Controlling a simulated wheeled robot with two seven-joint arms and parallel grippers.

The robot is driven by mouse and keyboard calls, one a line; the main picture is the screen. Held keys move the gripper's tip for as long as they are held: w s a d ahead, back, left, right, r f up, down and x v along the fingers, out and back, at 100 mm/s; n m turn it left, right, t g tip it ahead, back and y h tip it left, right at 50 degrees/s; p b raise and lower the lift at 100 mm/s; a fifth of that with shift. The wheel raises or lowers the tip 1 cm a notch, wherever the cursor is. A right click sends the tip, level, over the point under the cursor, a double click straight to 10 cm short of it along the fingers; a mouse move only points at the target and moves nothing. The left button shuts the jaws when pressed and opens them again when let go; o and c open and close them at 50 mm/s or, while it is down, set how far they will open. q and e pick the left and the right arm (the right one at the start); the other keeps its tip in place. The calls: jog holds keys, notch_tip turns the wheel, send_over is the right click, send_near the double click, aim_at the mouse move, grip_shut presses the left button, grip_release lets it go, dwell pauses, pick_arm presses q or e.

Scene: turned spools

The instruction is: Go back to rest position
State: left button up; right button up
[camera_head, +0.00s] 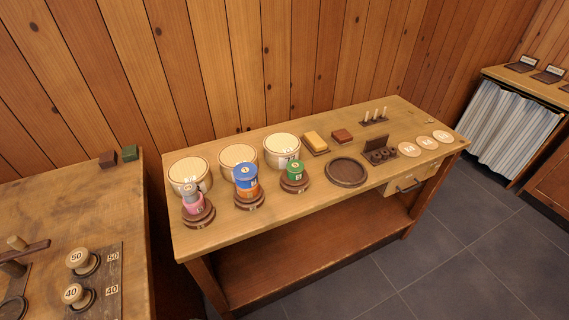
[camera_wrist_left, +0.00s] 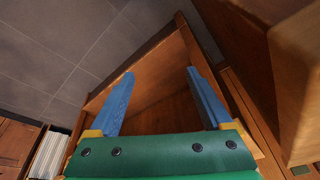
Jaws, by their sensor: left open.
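My left gripper (camera_wrist_left: 160,73) shows in the left wrist view with its two blue fingers apart and nothing between them. A wooden shelf or table part and grey floor tiles lie beyond it. Neither gripper shows in the head view. On the long workbench (camera_head: 226,222), three dark round stands bear spools: a pink spool with a grey top (camera_head: 193,202), a blue spool (camera_head: 245,176) above an orange one, and a green spool (camera_head: 295,170). Three pale-topped round tubs (camera_head: 190,172) stand behind them.
A round dark tray (camera_head: 347,172), a yellow block (camera_head: 316,141), a red-brown block (camera_head: 342,135), a peg rack (camera_head: 375,117) and pale discs (camera_head: 409,149) are on the bench. A second table (camera_head: 70,200) at left holds numbered knobs. Floor (camera_head: 440,240) is clear at right.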

pick_arm(q)
notch_tip(320, 180, down, 13)
jog(key=s+g, duration=0.1)
jog(key=s, duration=0.2)
jog(key=s+a+f+g, duration=0.1)
jog(key=s+a+f, duration=0.1)
jog(key=s+f, duration=0.7)
jog(key=s, duration=0.2)
jog(key=shift+s+f, duration=0.15)
jog(key=shift+s, duration=0.2)
